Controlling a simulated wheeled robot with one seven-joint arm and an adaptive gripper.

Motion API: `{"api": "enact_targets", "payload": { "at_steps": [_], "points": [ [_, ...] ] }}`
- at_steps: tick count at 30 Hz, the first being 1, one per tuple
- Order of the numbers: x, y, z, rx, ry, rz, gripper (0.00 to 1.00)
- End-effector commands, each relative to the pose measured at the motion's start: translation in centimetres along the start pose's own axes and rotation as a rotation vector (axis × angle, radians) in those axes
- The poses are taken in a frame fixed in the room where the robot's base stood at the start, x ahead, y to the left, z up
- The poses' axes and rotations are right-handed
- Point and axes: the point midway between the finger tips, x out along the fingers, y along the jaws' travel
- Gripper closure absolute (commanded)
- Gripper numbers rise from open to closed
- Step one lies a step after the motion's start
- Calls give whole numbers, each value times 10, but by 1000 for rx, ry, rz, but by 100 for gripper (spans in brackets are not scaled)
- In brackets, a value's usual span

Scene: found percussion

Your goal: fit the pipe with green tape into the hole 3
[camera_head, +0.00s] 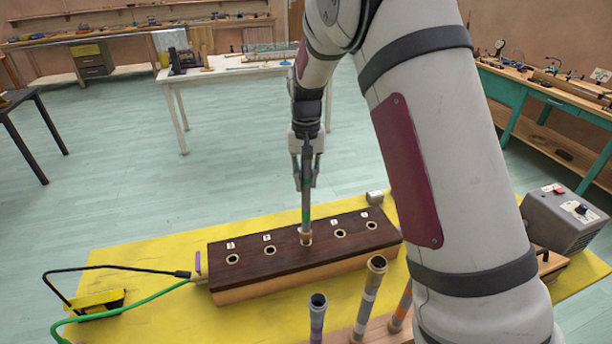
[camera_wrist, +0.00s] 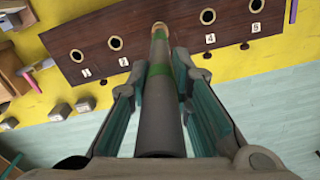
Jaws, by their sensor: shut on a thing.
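My gripper (camera_head: 306,172) is shut on the grey pipe with green tape (camera_head: 306,215), which hangs upright over the dark wooden block (camera_head: 275,258). In the wrist view the green band of the pipe (camera_wrist: 158,97) shows between the fingers (camera_wrist: 160,90). The pipe's lower end is at the middle hole of the row, between the holes labelled 2 (camera_wrist: 115,43) and 4 (camera_wrist: 208,16). The pipe covers this middle hole and its label is hidden. I cannot tell whether the tip is inside the hole or just at its rim.
Other pipes stand in front of the block: a grey one (camera_head: 317,315), a banded one (camera_head: 369,295) and one partly behind my arm (camera_head: 402,308). A grey box (camera_head: 565,218) stands at the right. A green cable (camera_head: 130,305) runs along the left of the yellow mat (camera_head: 170,255).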

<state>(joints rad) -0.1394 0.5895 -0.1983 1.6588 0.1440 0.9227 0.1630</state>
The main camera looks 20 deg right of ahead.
Motion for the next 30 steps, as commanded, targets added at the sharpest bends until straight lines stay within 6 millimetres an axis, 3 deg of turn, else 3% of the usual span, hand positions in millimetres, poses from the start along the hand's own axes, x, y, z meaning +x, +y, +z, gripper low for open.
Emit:
{"api": "enact_targets", "payload": {
  "at_steps": [29, 30],
  "points": [
    [22, 0, -1, 0, 1, 0, 100],
    [22, 0, -1, 0, 1, 0, 72]
  ]
}}
